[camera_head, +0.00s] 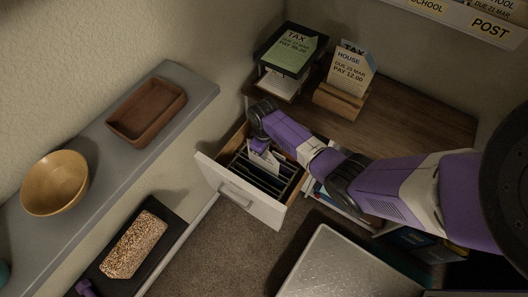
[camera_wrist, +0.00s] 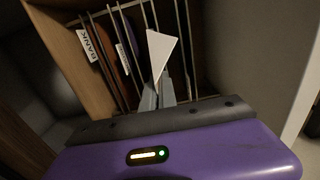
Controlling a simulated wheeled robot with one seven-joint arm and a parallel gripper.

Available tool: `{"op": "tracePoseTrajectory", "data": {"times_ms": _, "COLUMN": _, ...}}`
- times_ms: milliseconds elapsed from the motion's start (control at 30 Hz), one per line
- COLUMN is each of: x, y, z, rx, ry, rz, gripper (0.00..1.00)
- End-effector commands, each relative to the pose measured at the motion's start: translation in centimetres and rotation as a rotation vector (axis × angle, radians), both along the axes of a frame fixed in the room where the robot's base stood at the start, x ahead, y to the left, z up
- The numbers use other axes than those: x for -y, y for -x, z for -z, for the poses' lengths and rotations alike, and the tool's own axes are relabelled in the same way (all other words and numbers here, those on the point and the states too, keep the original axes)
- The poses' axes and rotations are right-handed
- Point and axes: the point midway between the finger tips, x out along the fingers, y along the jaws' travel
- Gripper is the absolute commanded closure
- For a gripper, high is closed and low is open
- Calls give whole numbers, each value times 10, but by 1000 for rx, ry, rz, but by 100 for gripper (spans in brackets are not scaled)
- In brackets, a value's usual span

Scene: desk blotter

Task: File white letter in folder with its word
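A white letter (camera_wrist: 160,52) stands between the grey fingers of my gripper (camera_wrist: 160,96) in the wrist view, seen nearly edge-on, with no word readable. In the head view my gripper (camera_head: 262,147) is low over the open drawer (camera_head: 240,202), and the white letter (camera_head: 264,163) shows below it among the dividers. Folders (camera_head: 262,180) stand in a row in the drawer. In the wrist view, one folder tab reads BANK (camera_wrist: 87,46); a second tab (camera_wrist: 122,59) is too blurred to read. The letter's lower part is hidden by the fingers.
On the desk (camera_head: 410,125), a black tray (camera_head: 288,62) holds a green TAX letter (camera_head: 291,50), and a wooden holder (camera_head: 340,101) holds a HOUSE letter (camera_head: 350,72) with another behind. A grey shelf (camera_head: 110,165) at left bears a wooden tray (camera_head: 147,110) and bowl (camera_head: 55,183).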

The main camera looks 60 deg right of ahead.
Motion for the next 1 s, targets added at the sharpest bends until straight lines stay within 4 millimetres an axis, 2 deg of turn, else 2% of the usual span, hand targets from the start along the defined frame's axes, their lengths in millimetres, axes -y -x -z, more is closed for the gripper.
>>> {"op": "tracePoseTrajectory", "data": {"times_ms": 1000, "x": 0, "y": 0, "z": 38, "rx": 0, "ry": 1, "rz": -1, "gripper": 100}}
